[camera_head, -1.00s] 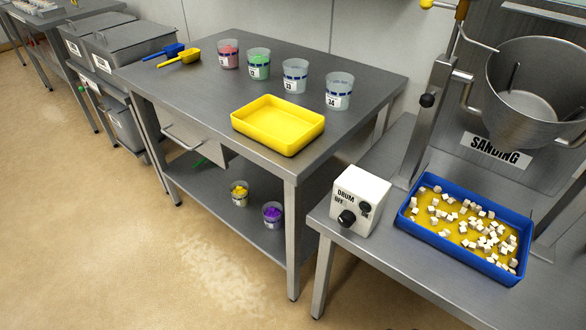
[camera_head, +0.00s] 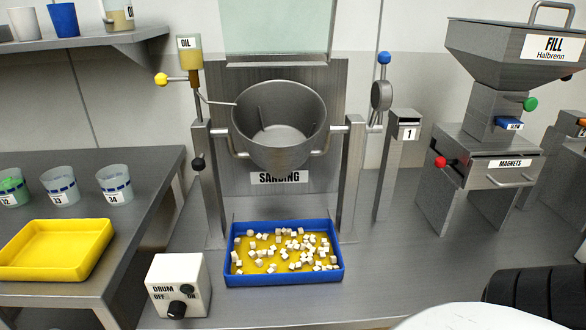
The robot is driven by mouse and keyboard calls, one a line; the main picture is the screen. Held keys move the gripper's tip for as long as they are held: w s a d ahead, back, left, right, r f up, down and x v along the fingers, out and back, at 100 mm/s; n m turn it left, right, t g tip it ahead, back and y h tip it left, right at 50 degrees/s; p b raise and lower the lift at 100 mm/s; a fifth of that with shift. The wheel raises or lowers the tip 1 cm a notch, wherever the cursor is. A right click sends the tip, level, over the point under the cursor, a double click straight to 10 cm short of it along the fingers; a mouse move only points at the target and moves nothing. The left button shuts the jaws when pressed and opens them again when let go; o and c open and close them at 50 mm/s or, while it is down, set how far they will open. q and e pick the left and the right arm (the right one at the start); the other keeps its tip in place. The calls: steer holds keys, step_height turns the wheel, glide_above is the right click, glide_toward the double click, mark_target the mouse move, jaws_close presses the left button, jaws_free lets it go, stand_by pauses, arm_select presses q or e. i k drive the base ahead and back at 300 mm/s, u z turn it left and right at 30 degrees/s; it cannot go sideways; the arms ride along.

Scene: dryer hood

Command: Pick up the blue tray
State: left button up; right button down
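The blue tray (camera_head: 285,279) sits on the grey metal bench (camera_head: 390,255), below the tilted drum and its "SANDING" label. It has a yellow inside and holds many small white cubes scattered over its floor. Nothing covers it. Neither of my grippers shows in this view; only a white part and a black ribbed part, apparently mine, show at the lower right.
The grey drum (camera_head: 279,125) hangs just behind and above the tray. A white DRUM switch box (camera_head: 178,284) stands to its left. A yellow tray (camera_head: 57,250) and labelled cups are farther left. A FILL hopper machine (camera_head: 490,160) stands right. Bench right of the tray is clear.

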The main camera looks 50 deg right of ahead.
mark_target(265, 253)
steer(key=z, duration=1.45)
steer(key=k, duration=1.3)
steer(key=z, duration=0.7)
steer(key=i, duration=1.2)
steer(key=u, duration=0.6)
